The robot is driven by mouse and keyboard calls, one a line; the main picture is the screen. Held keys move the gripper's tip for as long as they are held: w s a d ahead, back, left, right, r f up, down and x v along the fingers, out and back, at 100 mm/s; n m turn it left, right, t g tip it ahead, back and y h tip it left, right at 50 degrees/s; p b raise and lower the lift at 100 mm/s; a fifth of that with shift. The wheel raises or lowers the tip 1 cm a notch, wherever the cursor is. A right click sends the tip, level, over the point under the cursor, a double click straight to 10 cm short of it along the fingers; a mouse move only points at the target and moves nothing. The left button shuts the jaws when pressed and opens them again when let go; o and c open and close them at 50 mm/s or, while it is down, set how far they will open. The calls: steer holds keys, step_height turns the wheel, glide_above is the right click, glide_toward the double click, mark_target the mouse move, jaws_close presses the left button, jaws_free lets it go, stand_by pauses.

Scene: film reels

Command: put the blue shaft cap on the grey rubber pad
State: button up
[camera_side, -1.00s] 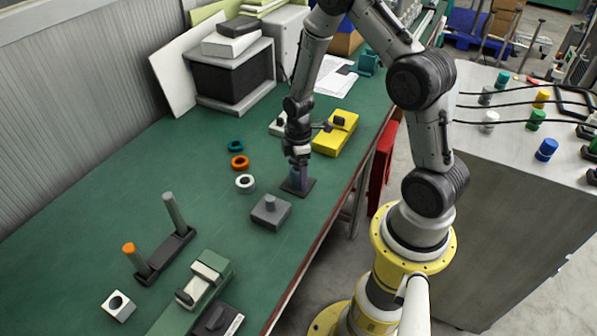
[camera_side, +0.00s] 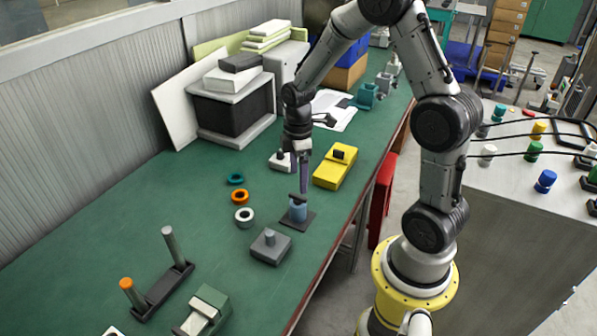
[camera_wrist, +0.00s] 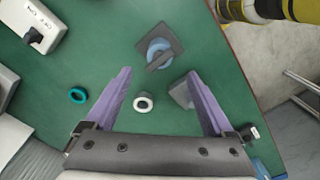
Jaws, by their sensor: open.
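The blue shaft cap (camera_side: 298,212) stands upright on the grey rubber pad (camera_side: 286,220), with a dark bar across its top. In the wrist view the cap (camera_wrist: 152,46) shows as a round blue shape on the dark square pad (camera_wrist: 172,38), inside the pad's edges. My gripper (camera_side: 300,180) is above the cap, its purple fingers pointing down. In the wrist view my gripper (camera_wrist: 160,73) is open, with nothing between its fingers, and the cap lies clear beyond the fingertips.
A grey block with a peg (camera_side: 270,246) stands close in front of the pad. White (camera_side: 244,217), orange (camera_side: 239,196) and teal (camera_side: 236,179) rings lie to the left. A yellow box (camera_side: 336,170) is behind to the right.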

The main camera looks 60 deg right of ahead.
steer(key=shift+r, duration=0.4)
steer(key=s+a+r+m+t, duration=0.2)
steer(key=s+a+r+m, duration=0.2)
steer(key=s+a+r, duration=0.2)
steer(key=s+a+r+m+t, duration=0.3)
steer(key=s+a+r+m, duration=0.2)
steer(key=s+r, duration=0.5)
steer(key=shift+s+a+r+t, duration=0.3)
steer(key=shift+a+r, duration=0.25)
steer(key=shift+r, duration=0.25)
